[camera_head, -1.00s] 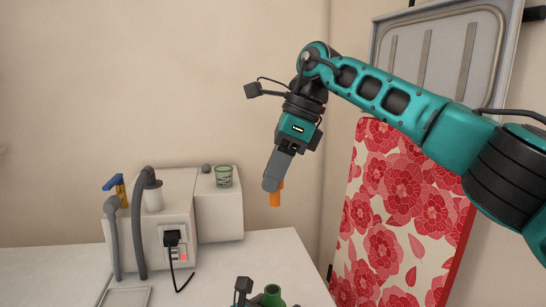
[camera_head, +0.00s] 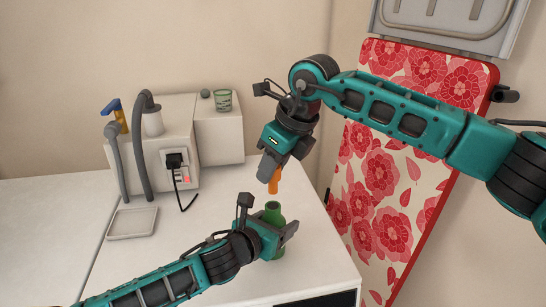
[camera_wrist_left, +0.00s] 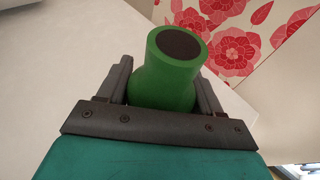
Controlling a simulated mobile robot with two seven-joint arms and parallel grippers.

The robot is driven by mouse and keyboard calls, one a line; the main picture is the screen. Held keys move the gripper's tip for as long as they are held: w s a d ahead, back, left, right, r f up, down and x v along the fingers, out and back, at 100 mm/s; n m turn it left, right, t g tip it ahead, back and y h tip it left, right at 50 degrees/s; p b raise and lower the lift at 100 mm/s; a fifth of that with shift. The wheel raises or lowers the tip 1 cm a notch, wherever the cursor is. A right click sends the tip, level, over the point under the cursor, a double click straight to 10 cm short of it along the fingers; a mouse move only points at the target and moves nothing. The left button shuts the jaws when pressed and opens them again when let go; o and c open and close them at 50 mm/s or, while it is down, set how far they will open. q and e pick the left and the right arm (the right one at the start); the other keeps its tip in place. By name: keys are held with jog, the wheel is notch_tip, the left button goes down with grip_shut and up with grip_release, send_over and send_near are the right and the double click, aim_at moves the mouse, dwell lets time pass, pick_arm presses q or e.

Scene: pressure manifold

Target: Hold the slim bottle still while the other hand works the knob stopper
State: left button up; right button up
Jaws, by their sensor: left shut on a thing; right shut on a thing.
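The slim green bottle (camera_head: 273,215) stands on the white table near its right side, and its dark open mouth also shows in the left wrist view (camera_wrist_left: 179,45). My left gripper (camera_head: 285,236) is shut on the bottle, with a finger on each side of its body in the wrist view (camera_wrist_left: 163,92). The orange stopper (camera_head: 274,181) is in my right gripper (camera_head: 273,172), which is shut on it. The stopper hangs just above the bottle mouth and apart from it. The stopper's upper part is hidden by the fingers.
A white machine (camera_head: 170,150) with grey hoses and a black plug stands at the back left. A shallow tray (camera_head: 133,222) lies in front. A red floral panel (camera_head: 395,150) stands at the right.

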aim_at(273, 192)
jog(key=shift+f, duration=3.1)
jog(key=o, duration=1.1)
jog(key=v, duration=1.2)
pick_arm(q)
jog(key=o, duration=1.1)
